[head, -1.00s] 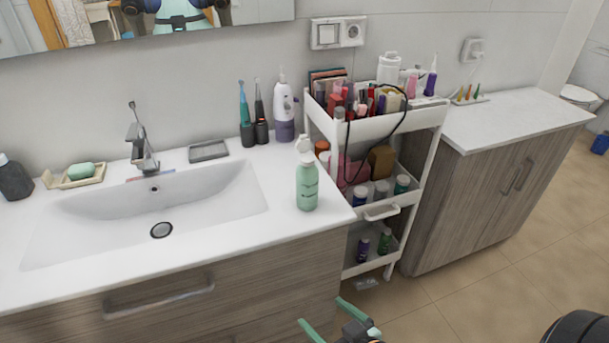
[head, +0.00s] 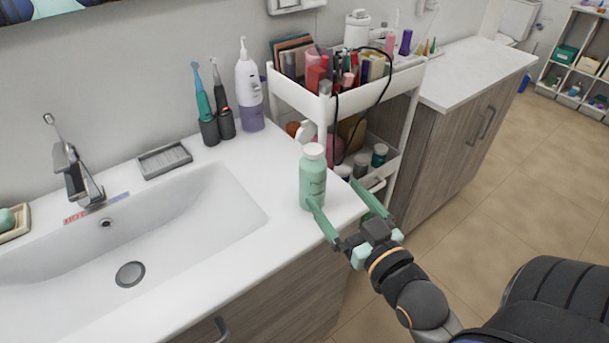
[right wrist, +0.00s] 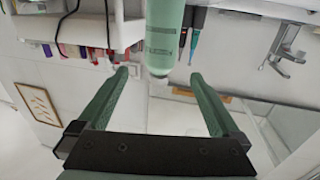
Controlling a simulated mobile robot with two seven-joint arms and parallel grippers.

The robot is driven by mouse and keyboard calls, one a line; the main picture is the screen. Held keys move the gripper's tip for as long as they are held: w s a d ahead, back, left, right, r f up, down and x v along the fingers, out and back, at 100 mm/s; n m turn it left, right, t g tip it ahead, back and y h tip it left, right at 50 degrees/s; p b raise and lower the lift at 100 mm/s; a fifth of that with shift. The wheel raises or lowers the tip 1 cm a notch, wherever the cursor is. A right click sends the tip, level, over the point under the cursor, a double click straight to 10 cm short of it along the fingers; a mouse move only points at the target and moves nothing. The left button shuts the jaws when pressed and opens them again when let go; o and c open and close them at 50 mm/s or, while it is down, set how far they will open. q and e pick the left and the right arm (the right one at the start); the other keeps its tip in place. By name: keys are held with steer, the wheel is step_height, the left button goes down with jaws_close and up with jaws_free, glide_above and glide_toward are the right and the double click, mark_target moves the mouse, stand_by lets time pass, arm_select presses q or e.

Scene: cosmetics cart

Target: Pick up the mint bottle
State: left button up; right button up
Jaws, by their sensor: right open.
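The mint bottle (head: 312,182), pale green with a white cap, stands upright on the white counter near its right front corner. My right gripper (head: 333,192) is open and empty at the front right of the bottle. In the head view its left finger overlaps the bottle's lower part, and its right finger lies to the right of the bottle. The right wrist view looks upside down; there the bottle (right wrist: 163,38) appears in line with the gap between the open fingers (right wrist: 160,73), at the tips. I cannot tell whether a finger touches it. My left gripper is not in view.
A white cart (head: 300,101) full of cosmetics stands right of the counter. The sink basin (head: 190,225) lies left of the bottle. The counter around the bottle is clear.

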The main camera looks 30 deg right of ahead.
mark_target(321, 175)
steer(key=shift+w+d+b, duration=0.1)
steer(key=shift+w+b, duration=0.45)
steer(key=w, duration=0.3)
steer(key=w+b, duration=0.1)
steer(key=w, duration=0.1)
steer(key=shift+d+r, duration=0.1)
steer(key=shift+d, duration=0.2)
steer(key=shift+w, duration=1)
steer(key=shift+w+d+f, duration=0.1)
steer(key=shift+w, duration=0.95)
steer(key=shift+w+d+f, duration=0.1)
steer(key=shift+w, duration=0.95)
steer(key=c, duration=1.4)
